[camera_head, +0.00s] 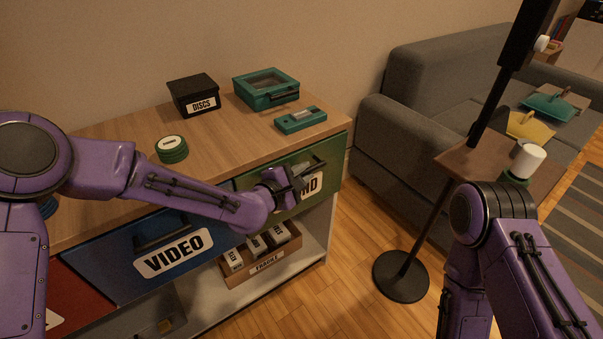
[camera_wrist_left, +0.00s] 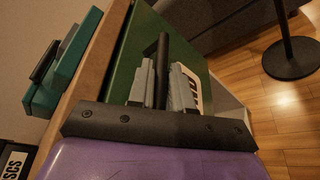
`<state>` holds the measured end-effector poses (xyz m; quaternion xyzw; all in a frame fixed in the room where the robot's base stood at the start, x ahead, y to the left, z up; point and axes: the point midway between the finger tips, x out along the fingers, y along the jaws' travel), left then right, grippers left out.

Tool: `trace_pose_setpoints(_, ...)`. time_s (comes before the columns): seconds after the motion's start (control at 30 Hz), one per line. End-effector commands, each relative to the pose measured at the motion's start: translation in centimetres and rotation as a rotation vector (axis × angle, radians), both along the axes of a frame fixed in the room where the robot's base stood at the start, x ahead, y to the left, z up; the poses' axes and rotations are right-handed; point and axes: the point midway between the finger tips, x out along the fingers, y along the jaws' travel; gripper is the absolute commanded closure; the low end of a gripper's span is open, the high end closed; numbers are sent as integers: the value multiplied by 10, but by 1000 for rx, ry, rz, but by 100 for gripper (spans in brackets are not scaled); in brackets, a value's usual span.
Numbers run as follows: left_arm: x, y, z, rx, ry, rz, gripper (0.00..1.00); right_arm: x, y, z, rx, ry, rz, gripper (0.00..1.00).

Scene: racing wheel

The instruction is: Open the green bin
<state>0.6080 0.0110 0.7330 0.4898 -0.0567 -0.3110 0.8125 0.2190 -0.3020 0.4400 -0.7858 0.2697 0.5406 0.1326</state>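The green bin (camera_head: 336,165) is the right-hand front in the wooden cabinet's upper row, with a white label of which only "ND" shows. It looks flush with the cabinet front. Its dark bar handle (camera_head: 315,164) also shows in the left wrist view (camera_wrist_left: 163,55). My left gripper (camera_head: 299,172) is at this handle. In the left wrist view its two grey fingers (camera_wrist_left: 163,84) lie close on either side of the bar and appear shut on it. My left wrist hides part of the bin front and label. My right arm is at the right; its gripper is out of view.
The blue VIDEO bin (camera_head: 130,255) is left of the green one. A stand and sofa (camera_head: 400,125) are right; floor before the green bin is clear.

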Motion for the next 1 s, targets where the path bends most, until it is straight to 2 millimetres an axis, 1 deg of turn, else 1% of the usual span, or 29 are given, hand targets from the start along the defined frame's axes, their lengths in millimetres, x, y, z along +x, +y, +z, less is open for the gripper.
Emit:
trace_pose_setpoints(0.27,-1,0,0,1,-1,0,100,0,0,0,0,0,0,60)
trace_pose_setpoints(0.47,-9,-6,0,0,1,-1,100,0,0,2,0,0,0,60)
trace_pose_setpoints(0.67,-32,-22,0,1,2,-2,100,0,0,6,0,0,0,60)
trace_pose_setpoints(0.8,-52,-38,0,2,3,-3,100,0,0,9,0,0,0,60)
trace_pose_setpoints(1.0,-77,-61,-1,2,3,-6,100,0,0,11,0,0,0,60)
